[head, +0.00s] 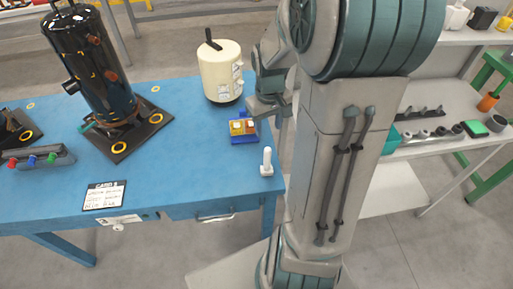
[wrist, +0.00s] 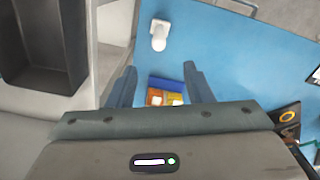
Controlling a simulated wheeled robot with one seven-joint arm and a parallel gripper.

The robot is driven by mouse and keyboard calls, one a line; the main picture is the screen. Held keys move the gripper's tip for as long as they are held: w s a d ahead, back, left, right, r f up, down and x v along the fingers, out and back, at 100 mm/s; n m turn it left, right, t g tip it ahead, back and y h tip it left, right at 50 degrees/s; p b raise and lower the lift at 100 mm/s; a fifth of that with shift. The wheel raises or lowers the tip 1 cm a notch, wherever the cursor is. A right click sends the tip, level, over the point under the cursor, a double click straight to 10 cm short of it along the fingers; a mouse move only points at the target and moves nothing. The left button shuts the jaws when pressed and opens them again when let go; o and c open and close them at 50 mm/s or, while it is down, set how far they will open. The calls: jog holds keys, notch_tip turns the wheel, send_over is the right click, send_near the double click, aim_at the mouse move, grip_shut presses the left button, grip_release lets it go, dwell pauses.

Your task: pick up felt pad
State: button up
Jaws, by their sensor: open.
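I cannot tell for sure which thing is the felt pad. A small blue tray (head: 244,140) on the blue table holds orange and yellow blocks or pads with small white pieces on top. The tray also shows between my fingers in the wrist view (wrist: 166,83), its near part hidden by my gripper body. In the head view my gripper (head: 264,106) is just behind and above the tray. A flat green block (head: 474,128) lies on the shelf at right.
A cream tank (head: 221,72) stands behind the tray, and a white peg-like piece (head: 267,162) stands in front. A black compressor (head: 92,65) stands on a dark plate at left. A card (head: 104,195) lies near the front edge. The table's middle is clear.

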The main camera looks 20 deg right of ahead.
aim_at(267, 156)
jog(key=shift+w+d+f, duration=0.15)
jog(key=shift+d+f, duration=0.1)
jog(key=shift+f, duration=0.3)
jog(key=shift+w+d+f, duration=0.1)
jog(key=shift+d+f, duration=0.1)
jog(key=shift+f, duration=0.3)
notch_tip(267, 156, down, 8)
jog(key=shift+f+b, duration=0.15)
jog(key=shift+b, duration=0.35)
jog(key=shift+a+f, duration=0.2)
jog(key=shift+f, duration=2.4)
grip_shut()
